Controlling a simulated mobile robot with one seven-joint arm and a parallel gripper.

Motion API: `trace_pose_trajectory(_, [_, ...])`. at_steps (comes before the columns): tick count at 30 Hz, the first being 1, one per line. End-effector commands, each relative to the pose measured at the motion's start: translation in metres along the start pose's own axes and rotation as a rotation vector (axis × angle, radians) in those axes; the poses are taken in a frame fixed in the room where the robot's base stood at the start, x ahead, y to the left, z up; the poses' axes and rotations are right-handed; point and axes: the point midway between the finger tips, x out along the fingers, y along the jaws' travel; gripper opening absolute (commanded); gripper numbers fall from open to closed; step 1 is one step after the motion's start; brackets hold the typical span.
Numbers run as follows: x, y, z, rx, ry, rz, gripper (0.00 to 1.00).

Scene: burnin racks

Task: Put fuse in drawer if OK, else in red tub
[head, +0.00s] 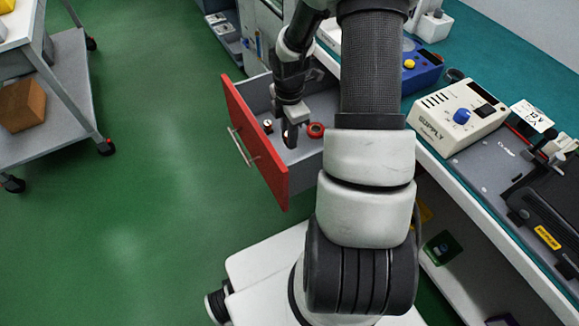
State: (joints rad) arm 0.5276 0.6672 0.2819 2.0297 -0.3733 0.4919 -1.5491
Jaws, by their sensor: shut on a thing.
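The drawer (254,140) has a red front with a metal handle and a grey inside, and it stands pulled open under the bench. My gripper (290,138) points down into the open drawer, low over its floor. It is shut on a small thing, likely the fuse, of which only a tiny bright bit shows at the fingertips. I cannot tell whether that thing touches the drawer floor. No red tub can be made out in this view.
In the drawer lie a red ring (315,130) and a small dark and light piece (267,126). The bench holds a supply unit (461,116) and a blue meter (421,68). A grey cart (62,95) with a brown block stands left. Green floor between is clear.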

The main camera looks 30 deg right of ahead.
Motion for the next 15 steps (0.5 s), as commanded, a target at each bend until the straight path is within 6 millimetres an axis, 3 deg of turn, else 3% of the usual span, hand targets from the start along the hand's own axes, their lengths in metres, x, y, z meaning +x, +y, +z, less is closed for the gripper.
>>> trace_pose_trajectory(6, [0.044,-0.001,0.0,-0.012,0.001,-0.002,0.0])
trace_pose_trajectory(15, [0.072,-0.001,0.0,-0.009,0.001,-0.003,0.0])
